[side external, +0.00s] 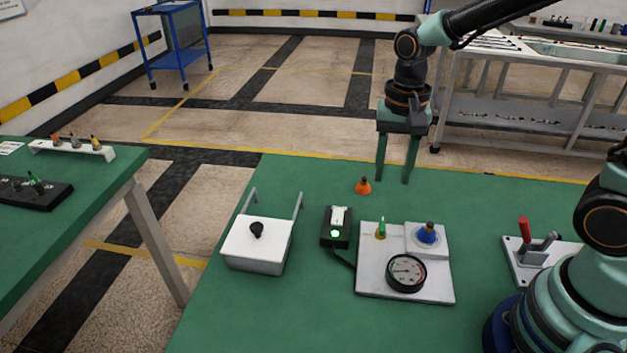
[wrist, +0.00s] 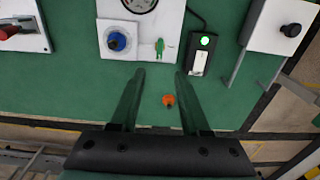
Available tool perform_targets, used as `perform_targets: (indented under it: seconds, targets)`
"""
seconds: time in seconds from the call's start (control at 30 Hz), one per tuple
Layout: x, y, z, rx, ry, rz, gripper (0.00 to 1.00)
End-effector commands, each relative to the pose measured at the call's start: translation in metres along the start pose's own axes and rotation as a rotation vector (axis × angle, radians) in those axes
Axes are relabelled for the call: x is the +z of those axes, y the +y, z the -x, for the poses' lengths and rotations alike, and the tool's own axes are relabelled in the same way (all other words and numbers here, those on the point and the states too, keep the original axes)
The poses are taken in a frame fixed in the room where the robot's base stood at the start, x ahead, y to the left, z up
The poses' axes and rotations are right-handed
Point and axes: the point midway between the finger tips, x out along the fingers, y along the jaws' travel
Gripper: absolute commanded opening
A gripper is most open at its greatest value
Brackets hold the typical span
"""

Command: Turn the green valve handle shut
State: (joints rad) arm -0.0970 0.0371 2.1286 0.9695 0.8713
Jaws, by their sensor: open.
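The green valve handle (side external: 382,227) stands on a white panel (side external: 375,284), at its back left in the side view. In the wrist view the green handle (wrist: 160,47) lies just beyond the fingertips, roughly between their lines. A blue knob (side external: 427,234) and a round gauge (side external: 406,273) share the panel. My gripper (side external: 393,180) is open and empty, fingers pointing down, behind the panel and apart from the handle. Its two green fingers (wrist: 160,74) also show in the wrist view.
An orange cone-like piece (side external: 363,186) sits on the green table near my fingers. A black switch box (side external: 336,227) with a lit green button is left of the panel. A white lidded box (side external: 258,243) stands further left; a red lever unit (side external: 525,240) is at right.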

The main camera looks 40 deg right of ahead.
Motion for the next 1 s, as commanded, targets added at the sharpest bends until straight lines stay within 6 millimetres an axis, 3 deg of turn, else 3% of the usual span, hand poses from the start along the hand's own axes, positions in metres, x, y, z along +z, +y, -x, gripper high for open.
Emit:
perform_targets:
  seconds: [0.23, 0.7, 1.0]
  targets:
    - [0.001, 0.000, -0.022, 0.009, -0.008, -0.013, 0.46]
    - [0.001, 0.001, -0.104, 0.008, -0.007, -0.012, 0.46]
    - [0.001, 0.000, -0.122, 0.005, -0.004, -0.011, 0.46]
